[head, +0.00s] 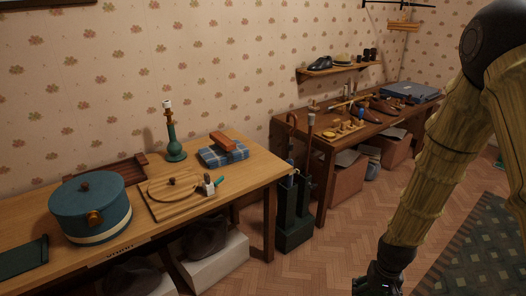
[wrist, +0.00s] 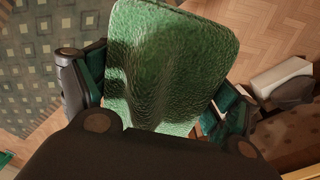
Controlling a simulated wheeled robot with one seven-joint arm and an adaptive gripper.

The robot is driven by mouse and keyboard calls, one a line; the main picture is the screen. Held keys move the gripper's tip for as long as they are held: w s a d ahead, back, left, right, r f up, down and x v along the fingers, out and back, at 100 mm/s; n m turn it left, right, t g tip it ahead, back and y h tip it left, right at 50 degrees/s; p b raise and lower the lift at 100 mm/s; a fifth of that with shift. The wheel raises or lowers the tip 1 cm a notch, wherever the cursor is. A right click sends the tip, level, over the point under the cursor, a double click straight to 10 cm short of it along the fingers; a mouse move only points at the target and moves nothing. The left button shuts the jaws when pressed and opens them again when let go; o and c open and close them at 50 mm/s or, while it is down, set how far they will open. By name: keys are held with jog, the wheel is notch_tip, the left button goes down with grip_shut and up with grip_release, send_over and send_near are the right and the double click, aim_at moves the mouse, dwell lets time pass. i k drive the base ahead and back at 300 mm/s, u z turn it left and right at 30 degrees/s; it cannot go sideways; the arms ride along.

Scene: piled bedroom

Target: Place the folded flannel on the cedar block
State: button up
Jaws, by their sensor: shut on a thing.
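My gripper (wrist: 158,92) is shut on a green, textured, cloth-like piece with rounded corners, which looks like the folded flannel (wrist: 170,60). A finger presses on each side of it, and it hangs over the floor. In the head view my gripper is at the bottom edge, mostly cut off, right of and away from the table. A reddish-brown block (head: 222,140), which looks like the cedar block, lies on a folded blue plaid cloth (head: 224,155) near the back right of the left table. Its underside is hidden.
The left table (head: 259,170) also bears a blue round box (head: 90,208), a wooden board (head: 160,204), a green candlestick (head: 173,140) and a dark green flat piece (head: 22,258). A stand with canes (head: 293,230) is between the tables. The right table (head: 325,143) is crowded.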

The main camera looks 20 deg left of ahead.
aim_at(222, 137)
jog(key=u, duration=0.9)
jog(key=i, duration=0.85)
jog(key=u, duration=0.25)
